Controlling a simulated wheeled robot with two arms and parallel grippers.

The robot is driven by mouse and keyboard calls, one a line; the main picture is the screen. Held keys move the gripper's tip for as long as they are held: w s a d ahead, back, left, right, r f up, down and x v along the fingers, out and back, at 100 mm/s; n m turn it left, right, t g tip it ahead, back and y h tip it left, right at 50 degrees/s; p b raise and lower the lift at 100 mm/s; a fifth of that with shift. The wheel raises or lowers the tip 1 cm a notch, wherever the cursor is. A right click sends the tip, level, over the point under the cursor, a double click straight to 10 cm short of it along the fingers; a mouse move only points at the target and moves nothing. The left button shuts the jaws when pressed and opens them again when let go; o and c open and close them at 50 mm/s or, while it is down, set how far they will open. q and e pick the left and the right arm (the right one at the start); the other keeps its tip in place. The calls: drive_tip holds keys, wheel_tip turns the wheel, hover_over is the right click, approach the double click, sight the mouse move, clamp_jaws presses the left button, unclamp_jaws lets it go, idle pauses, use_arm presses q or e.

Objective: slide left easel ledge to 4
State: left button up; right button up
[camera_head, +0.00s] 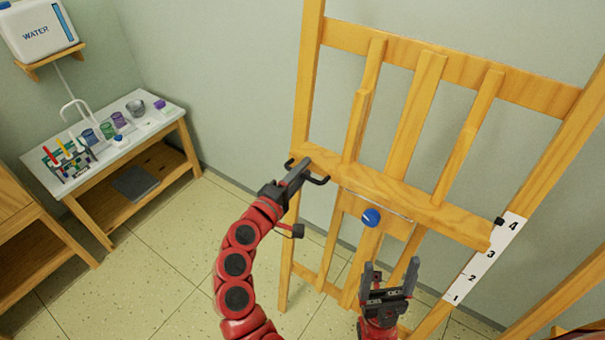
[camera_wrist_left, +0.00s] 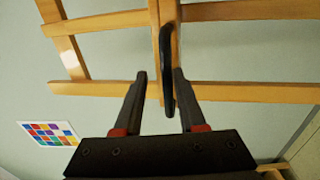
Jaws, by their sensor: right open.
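The wooden easel ledge (camera_head: 400,200) runs across the easel, with its right end beside a white scale (camera_head: 484,262) numbered 1 to 4. A small black pointer (camera_head: 499,221) at that end sits near the 4; I cannot tell if it lines up exactly. My left gripper (camera_head: 303,168) is at the ledge's left end, around a black handle (camera_head: 321,180). In the left wrist view the handle (camera_wrist_left: 167,70) stands between the two open fingers (camera_wrist_left: 160,95), nearer the right one. My right gripper (camera_head: 390,277) is open and empty below the ledge, in front of the easel.
A blue knob (camera_head: 371,218) sits under the ledge. A side table (camera_head: 150,125) with cups and a rack stands at the left, below a water container (camera_head: 38,30) on a shelf. A wooden cabinet (camera_head: 30,240) is at the left edge. Floor between them is clear.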

use_arm(q)
drive_tip(key=shift+f, duration=0.15)
drive_tip(key=shift+s+a+f, duration=0.1)
drive_tip(key=shift+s+a, duration=0.1)
drive_tip(key=shift+s, duration=0.2)
drive_tip(key=p+v, duration=0.3)
drive_tip(key=v, duration=1.3)
drive_tip(key=shift+a+r+p, duration=0.25)
drive_tip(key=shift+p, duration=0.1)
drive_tip(key=shift+s, duration=0.15)
